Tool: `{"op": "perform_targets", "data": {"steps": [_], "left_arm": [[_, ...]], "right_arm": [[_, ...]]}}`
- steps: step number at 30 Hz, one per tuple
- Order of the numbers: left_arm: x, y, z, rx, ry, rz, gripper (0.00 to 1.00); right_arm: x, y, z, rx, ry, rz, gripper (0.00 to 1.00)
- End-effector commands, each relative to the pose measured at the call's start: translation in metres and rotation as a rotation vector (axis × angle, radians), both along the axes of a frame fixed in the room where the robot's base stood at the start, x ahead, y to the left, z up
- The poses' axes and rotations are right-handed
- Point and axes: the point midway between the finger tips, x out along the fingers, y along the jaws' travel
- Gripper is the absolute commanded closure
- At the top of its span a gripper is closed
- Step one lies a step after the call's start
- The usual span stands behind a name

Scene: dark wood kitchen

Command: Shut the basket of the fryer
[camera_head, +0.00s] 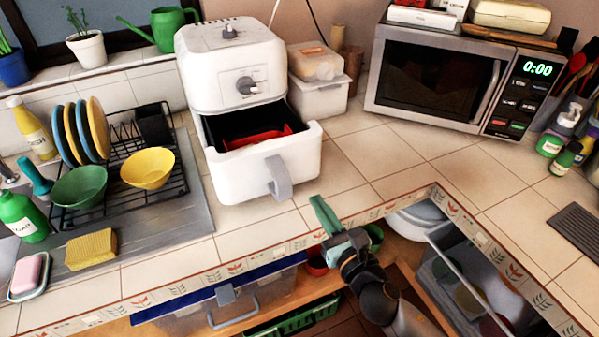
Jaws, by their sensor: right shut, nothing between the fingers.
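The white fryer (222,68) stands on the tiled counter, left of the middle in the head view. Its basket (236,176) is pulled out toward the counter's front edge, so the dark inside shows with something red (256,138) in it. The grey basket handle (279,177) sticks out at the basket's front right. My right gripper (317,206) is shut and empty, just right of and in front of the handle, apart from it. It is greenish, and its dark arm comes up from the bottom. My left gripper is not in view.
A dish rack (120,165) with plates and bowls stands left of the fryer. White containers (318,85) are behind it on the right, and a microwave (438,80) stands at the back right. The counter between fryer and microwave is clear. Open shelves lie below the front edge.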

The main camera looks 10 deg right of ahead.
Motion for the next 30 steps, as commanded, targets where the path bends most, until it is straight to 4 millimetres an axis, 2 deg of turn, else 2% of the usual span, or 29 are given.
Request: {"op": "perform_targets", "data": {"steps": [1, 9, 15, 21, 30], "left_arm": [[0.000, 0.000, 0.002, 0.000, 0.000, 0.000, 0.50], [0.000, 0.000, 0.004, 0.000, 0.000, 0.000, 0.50], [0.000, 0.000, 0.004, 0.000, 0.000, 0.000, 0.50], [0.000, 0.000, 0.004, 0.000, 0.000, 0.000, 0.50], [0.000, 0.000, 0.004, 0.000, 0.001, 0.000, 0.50]], "right_arm": [[0.012, 0.004, 0.003, 0.003, -0.001, -0.001, 1.00], [0.062, 0.021, 0.001, 0.004, 0.000, 0.000, 1.00], [0.085, 0.028, 0.000, 0.004, 0.001, 0.000, 1.00], [0.094, 0.030, 0.000, 0.003, 0.002, -0.001, 1.00], [0.094, 0.031, 0.000, 0.003, 0.002, 0.000, 1.00]]}}
